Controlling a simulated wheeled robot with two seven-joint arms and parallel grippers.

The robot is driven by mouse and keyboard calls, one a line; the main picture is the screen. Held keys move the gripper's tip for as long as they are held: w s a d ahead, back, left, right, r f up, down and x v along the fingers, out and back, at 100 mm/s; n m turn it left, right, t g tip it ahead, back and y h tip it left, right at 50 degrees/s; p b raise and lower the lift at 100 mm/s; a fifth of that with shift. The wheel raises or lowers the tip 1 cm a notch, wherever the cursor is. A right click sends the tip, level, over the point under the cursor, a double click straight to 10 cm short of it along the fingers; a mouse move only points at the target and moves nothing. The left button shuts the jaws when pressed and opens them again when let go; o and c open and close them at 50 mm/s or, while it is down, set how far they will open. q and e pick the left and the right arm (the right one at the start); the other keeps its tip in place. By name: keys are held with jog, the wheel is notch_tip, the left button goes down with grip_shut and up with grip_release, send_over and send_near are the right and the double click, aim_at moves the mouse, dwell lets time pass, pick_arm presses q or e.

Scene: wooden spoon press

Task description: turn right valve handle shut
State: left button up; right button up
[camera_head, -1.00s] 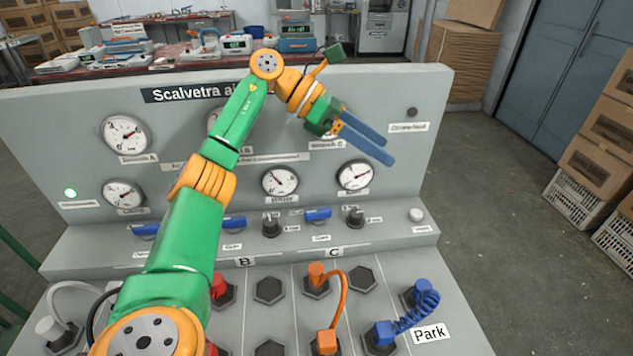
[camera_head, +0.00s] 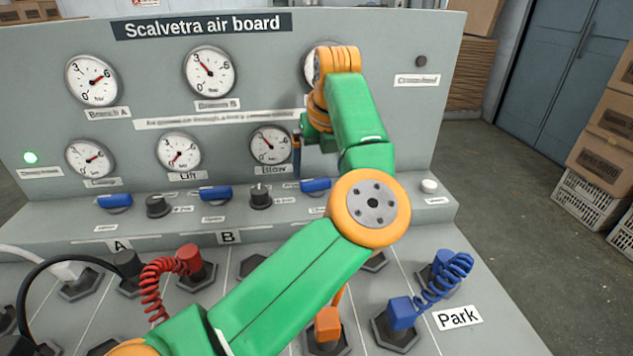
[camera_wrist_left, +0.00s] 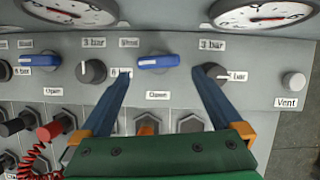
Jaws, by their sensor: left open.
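The right valve handle (camera_head: 315,185) is a blue bar on the panel's sloping ledge, the rightmost of three. It lies roughly left to right in the left wrist view (camera_wrist_left: 158,62), below a "Vent" label and above a "Down" label. My left gripper (camera_wrist_left: 162,72) is open and empty. Its two blue fingers point at the panel, one tip to each side of the handle, with gaps; I cannot tell how far off the panel they are. In the head view my left arm hides most of the gripper. My right gripper is not in view.
A black knob (camera_wrist_left: 92,71) is left of the left fingertip; another black knob (camera_wrist_left: 212,72) is very close to the right fingertip. A white button (camera_head: 428,186) is at the ledge's right end. Coiled red (camera_head: 160,285) and blue (camera_head: 440,285) hoses are on the lower deck.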

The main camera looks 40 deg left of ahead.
aim_at(316, 180)
pick_arm(q)
jog(key=x, duration=0.5)
jog(key=shift+a+f, duration=0.1)
jog(key=shift+a, duration=0.15)
jog(key=c, duration=1.1)
jog(key=shift+f+b, duration=0.15)
jog(key=shift+b, duration=0.25)
jog(key=shift+c, duration=0.2)
jog(key=shift+m+b, duration=0.3)
jog(key=shift+m, duration=0.3)
jog(key=shift+r, duration=0.2)
jog(key=o, duration=1.1)
jog(key=shift+o, duration=0.2)
jog(key=v, duration=0.7)
jog(key=shift+s, duration=0.2)
